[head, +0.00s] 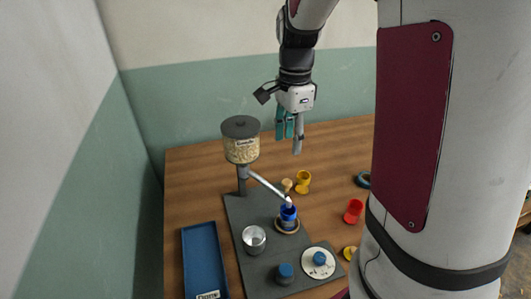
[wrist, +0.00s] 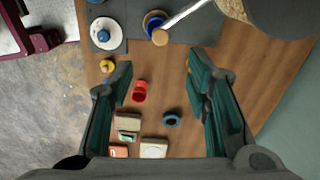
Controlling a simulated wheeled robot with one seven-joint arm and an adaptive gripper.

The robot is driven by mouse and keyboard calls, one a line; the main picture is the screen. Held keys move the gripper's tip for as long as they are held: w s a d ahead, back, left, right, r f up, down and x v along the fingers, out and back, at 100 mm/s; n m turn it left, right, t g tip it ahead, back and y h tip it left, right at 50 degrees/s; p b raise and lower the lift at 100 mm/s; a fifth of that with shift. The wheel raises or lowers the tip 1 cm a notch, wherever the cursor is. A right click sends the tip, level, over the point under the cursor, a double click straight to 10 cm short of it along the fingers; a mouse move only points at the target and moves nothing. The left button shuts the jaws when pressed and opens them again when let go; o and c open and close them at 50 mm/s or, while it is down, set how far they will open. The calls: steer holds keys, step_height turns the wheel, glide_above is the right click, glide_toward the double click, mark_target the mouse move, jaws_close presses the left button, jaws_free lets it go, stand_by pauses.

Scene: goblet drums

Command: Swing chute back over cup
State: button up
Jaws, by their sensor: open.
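The chute (head: 267,185) is a pale metal arm sloping down from the dispenser post. Its outer end meets the blue cup (head: 288,218) in the head view; I cannot tell exactly how it lines up with the cup's mouth. In the wrist view the chute (wrist: 185,14) partly covers the blue cup (wrist: 153,22). A beige knob (wrist: 160,37) shows by the chute's end, also in the head view (head: 287,185). The cup stands on a brown round base. My gripper (head: 291,138) is open and empty, above the table behind the chute, apart from it.
The hopper (head: 241,149) rises left of my gripper. A yellow goblet (head: 303,181) stands close behind the cup; a red cup (head: 354,211) is to the right. A metal cup (head: 254,239) and blue tray (head: 207,258) lie nearer left.

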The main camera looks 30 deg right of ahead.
mark_target(287, 182)
step_height(287, 182, down, 14)
steer(key=shift+r+b, duration=0.15)
steer(key=shift+b, duration=0.45)
jaws_close()
